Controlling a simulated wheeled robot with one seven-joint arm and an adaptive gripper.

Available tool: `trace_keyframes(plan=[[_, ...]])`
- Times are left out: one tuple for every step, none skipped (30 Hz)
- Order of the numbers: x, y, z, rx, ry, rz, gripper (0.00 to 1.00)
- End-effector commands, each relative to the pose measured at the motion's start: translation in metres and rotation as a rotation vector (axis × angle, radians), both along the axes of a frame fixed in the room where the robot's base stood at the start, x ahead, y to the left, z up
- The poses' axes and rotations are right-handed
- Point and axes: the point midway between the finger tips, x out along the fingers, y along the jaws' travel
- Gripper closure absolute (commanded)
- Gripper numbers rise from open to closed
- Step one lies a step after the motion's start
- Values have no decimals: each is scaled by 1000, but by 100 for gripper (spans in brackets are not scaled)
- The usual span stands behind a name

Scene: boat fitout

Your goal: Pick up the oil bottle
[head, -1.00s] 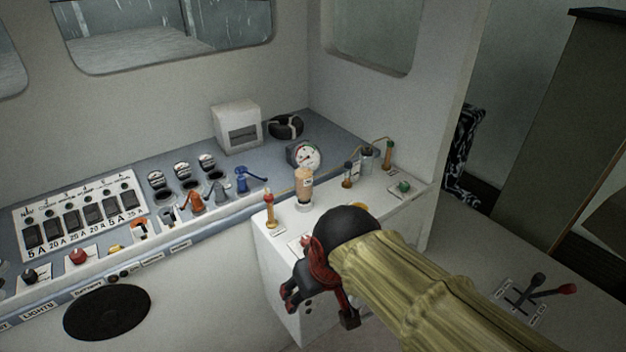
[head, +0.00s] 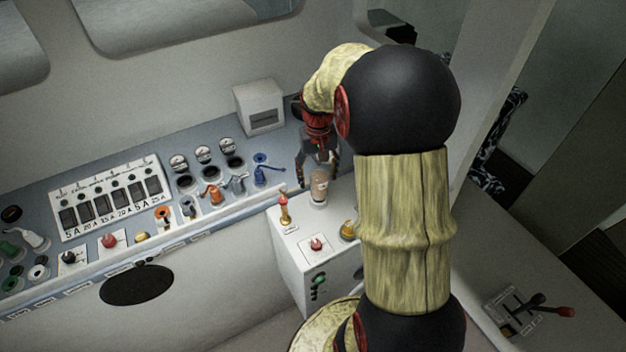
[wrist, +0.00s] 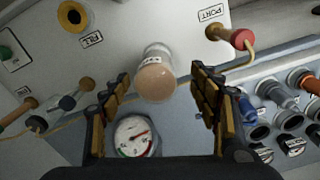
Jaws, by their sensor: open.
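The oil bottle, a small upright bottle with tan contents (head: 319,188), stands on the white console top in the head view. In the wrist view the bottle (wrist: 156,78) shows from above, its rounded tan end towards the camera and a pale label on its side. My gripper (head: 318,172) is open and points down over the bottle. In the wrist view the two fingers of my gripper (wrist: 158,100) lie left and right of the bottle, with gaps on both sides. Whether the fingertips reach down to the bottle's height is hard to tell.
A red-knobbed lever (head: 284,208) marked PORT stands close left of the bottle; its knob (wrist: 240,39) lies near one finger. A round gauge (wrist: 133,135) sits behind the bottle. A gold fill cap (head: 348,230) and red button (head: 317,244) are in front. A white box (head: 260,107) stands behind.

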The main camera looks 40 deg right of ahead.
Motion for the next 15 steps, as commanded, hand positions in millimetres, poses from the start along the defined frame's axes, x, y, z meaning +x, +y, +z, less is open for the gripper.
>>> trace_keyframes(plan=[[-1,1,-7,3,5,1,38],[-1,1,-10,3,5,1,38],[-1,0,-14,3,4,1,38],[-1,0,-17,2,3,1,38],[-1,0,-19,2,3,1,38],[-2,0,-23,3,4,1,38],[-2,-1,-25,3,4,0,38],[-2,-1,-29,3,4,0,38],[-2,-2,-34,3,5,0,38],[-2,-3,-39,3,5,0,38],[-3,-3,-43,3,5,0,38],[-3,-4,-49,4,6,0,38],[-3,-4,-53,3,4,0,38],[-2,-4,-57,2,3,1,38],[-2,-4,-62,2,3,1,38]])
